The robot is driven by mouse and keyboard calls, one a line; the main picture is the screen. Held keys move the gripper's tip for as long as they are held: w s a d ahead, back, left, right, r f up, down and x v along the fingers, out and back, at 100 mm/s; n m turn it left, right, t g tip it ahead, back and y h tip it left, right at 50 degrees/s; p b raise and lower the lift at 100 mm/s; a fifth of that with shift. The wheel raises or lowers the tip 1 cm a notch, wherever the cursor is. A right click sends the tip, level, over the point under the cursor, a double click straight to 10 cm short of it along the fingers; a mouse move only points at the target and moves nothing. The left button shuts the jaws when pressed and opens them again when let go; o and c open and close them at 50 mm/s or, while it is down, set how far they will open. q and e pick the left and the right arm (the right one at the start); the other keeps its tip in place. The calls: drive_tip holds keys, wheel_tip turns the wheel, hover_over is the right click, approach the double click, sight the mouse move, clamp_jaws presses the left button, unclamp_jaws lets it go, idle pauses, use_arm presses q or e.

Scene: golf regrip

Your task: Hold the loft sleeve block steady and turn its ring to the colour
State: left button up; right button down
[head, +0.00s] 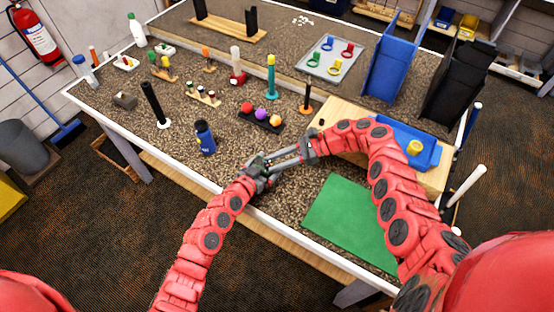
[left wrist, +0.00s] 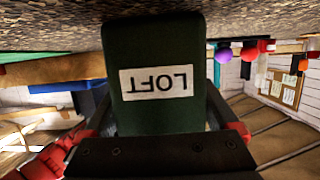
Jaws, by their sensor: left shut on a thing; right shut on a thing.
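The loft sleeve block (left wrist: 150,110) is a dark green block with a white LOFT label, upside down in the left wrist view. My left gripper (head: 264,166) is shut on this block above the table's front part. In the left wrist view its two dark fingers (left wrist: 160,135) flank the block. My right gripper (head: 276,160) reaches in from the right and meets the left one at the block. It is shut on the small part there, at the ring's place. The ring and its colour marks are too small and hidden to make out.
A green mat (head: 350,218) lies to the right of the grippers. A dark blue bottle (head: 205,138) stands to the left. Behind are a rack of coloured balls (head: 262,117) and a grey tray with coloured rings (head: 312,67). A blue tray (head: 425,155) sits at the right.

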drive_tip(key=shift+s+a+f+n+g, duration=0.15)
drive_tip(key=shift+s+f+n+g, duration=0.15)
drive_tip(key=shift+s+f+g, duration=0.15)
drive_tip(key=shift+w+d+r, duration=0.35)
drive_tip(key=shift+w+r, duration=0.15)
drive_tip(key=shift+w, duration=0.05)
drive_tip(key=c, duration=0.8)
unclamp_jaws()
drive_tip(key=shift+w+r, duration=0.15)
drive_tip(key=shift+c, duration=0.2)
drive_tip(key=v, duration=0.7)
drive_tip(key=shift+d, duration=0.2)
drive_tip(key=shift+r, duration=0.1)
